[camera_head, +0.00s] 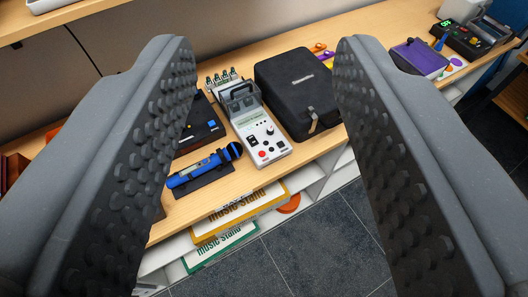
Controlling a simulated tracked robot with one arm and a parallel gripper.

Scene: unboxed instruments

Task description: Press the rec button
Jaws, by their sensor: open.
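My gripper (268,95) is open and empty. Its two grey fingers with studded black inner pads frame the left and right of the view. Between them, beyond the fingers, a light grey handheld recorder device (258,130) lies on the wooden shelf. It has a dark handle at its far end, a small display and controls near its front. A red button (262,154) shows at its front left, beside a black square and a dark knob. I cannot read any label, so which one is the rec button is not certain. No finger touches the device.
A black case (297,92) stands right of the device. A blue microphone (205,170) lies on a dark mat at left, near a dark box with buttons (203,128). Music stand boxes (238,214) sit below the shelf edge. Right, a purple item (420,58) lies on the shelf.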

